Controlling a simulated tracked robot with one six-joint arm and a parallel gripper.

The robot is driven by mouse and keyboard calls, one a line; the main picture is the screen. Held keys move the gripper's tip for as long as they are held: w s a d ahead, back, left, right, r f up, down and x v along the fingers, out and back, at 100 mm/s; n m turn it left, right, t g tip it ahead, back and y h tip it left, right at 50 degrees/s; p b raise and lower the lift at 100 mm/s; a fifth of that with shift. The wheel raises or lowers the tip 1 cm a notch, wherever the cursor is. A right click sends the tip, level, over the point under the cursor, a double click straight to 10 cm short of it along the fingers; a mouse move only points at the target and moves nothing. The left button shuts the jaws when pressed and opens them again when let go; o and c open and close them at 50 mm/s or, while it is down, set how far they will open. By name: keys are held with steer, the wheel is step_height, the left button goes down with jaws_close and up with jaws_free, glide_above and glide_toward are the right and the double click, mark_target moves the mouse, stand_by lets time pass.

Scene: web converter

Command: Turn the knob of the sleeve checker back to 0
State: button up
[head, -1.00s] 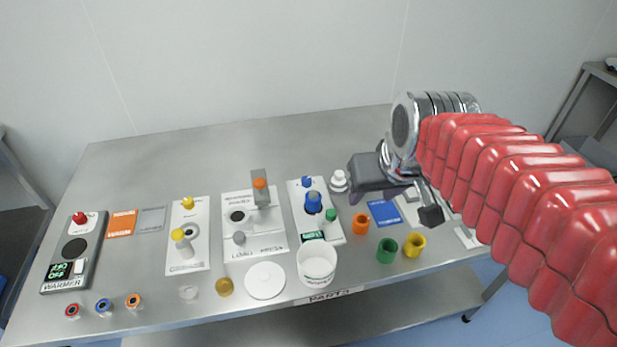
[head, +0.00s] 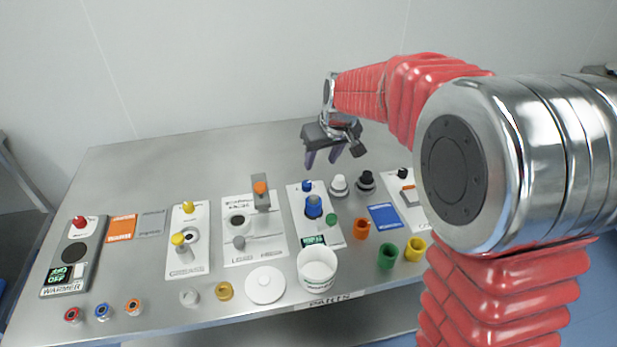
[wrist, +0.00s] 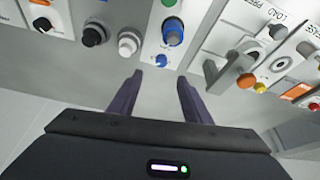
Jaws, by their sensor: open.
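No label reading sleeve checker is legible. The white panel (head: 298,205) in the middle of the bench bears a small blue knob (head: 307,186) at its back edge, a blue-topped part (head: 314,207) standing upright, a green part (head: 332,219) and a display with green characters (head: 313,240). I cannot read the knob's setting. My gripper (head: 322,158) is open and empty, fingers pointing down, above the bench behind this panel. In the wrist view, the blue knob (wrist: 161,60) lies beyond the fingertips (wrist: 160,82), in line with the gap and apart from them.
A white-topped piece (head: 339,185) and a black-topped piece (head: 366,180) stand just right of the panel. The load press (head: 233,250) with its orange-topped post is on the left. Cups and a white tub (head: 317,267) stand in front. The back of the bench is clear.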

mark_target(307, 183)
steer(key=w+f, duration=0.1)
steer(key=a, duration=0.1)
steer(key=w+f, duration=0.1)
steer(key=shift+w+a+f, duration=0.25)
steer(key=shift+w+f, duration=0.1)
steer(key=shift+f, duration=0.1)
steer(key=x, duration=1.3)
steer(key=shift+w+a+f, duration=0.1)
steer(key=shift+w+f, duration=0.05)
steer(key=shift+f, duration=0.15)
steer(key=shift+c, duration=0.5)
steer(key=c, duration=0.9)
